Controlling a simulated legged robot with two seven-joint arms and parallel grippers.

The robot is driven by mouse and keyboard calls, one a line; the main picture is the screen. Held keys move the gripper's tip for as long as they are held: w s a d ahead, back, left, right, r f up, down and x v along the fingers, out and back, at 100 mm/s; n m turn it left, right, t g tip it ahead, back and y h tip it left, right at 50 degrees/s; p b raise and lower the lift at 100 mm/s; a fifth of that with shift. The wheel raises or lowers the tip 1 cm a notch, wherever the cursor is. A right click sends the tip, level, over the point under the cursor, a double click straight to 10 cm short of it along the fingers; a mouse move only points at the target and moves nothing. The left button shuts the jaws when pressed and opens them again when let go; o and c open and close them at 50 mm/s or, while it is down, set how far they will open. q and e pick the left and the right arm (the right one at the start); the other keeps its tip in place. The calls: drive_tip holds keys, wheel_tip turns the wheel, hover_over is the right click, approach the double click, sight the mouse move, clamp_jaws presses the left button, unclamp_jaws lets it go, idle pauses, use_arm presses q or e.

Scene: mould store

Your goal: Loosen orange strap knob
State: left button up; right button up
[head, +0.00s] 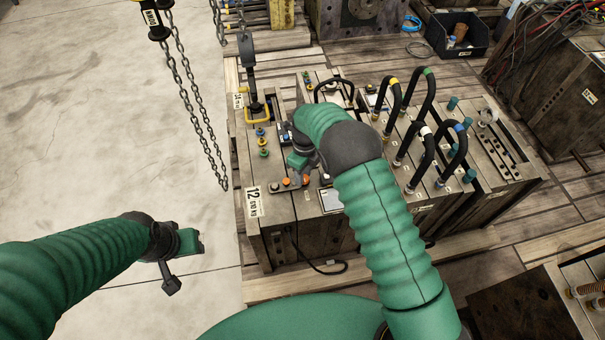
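A grey strap (276,188) lies flat across the front top edge of the mould block tagged 12. An orange knob (287,182) stands on it, and a second orange-red spot shows at its right end, partly behind my gripper. My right gripper (303,170) points down just above and behind the strap's right end. My own forearm and wrist hide most of its fingers, so I cannot tell its opening or whether it touches a knob. My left gripper (186,264) hangs over the bare floor at the lower left, away from the block; its opening is unclear.
Blue, yellow and green knobs (263,142) stand behind the strap. Black looped hoses (424,150) rise from the blocks on the right. The floor at left is clear.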

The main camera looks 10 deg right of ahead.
drive_tip(key=shift+d, duration=0.1)
clamp_jaws()
use_arm(q)
drive_tip(key=shift+d, duration=0.3)
use_arm(e)
drive_tip(key=shift+d, duration=0.15)
use_arm(q)
drive_tip(key=shift+a+r, duration=0.15)
use_arm(e)
drive_tip(key=shift+s, duration=0.1)
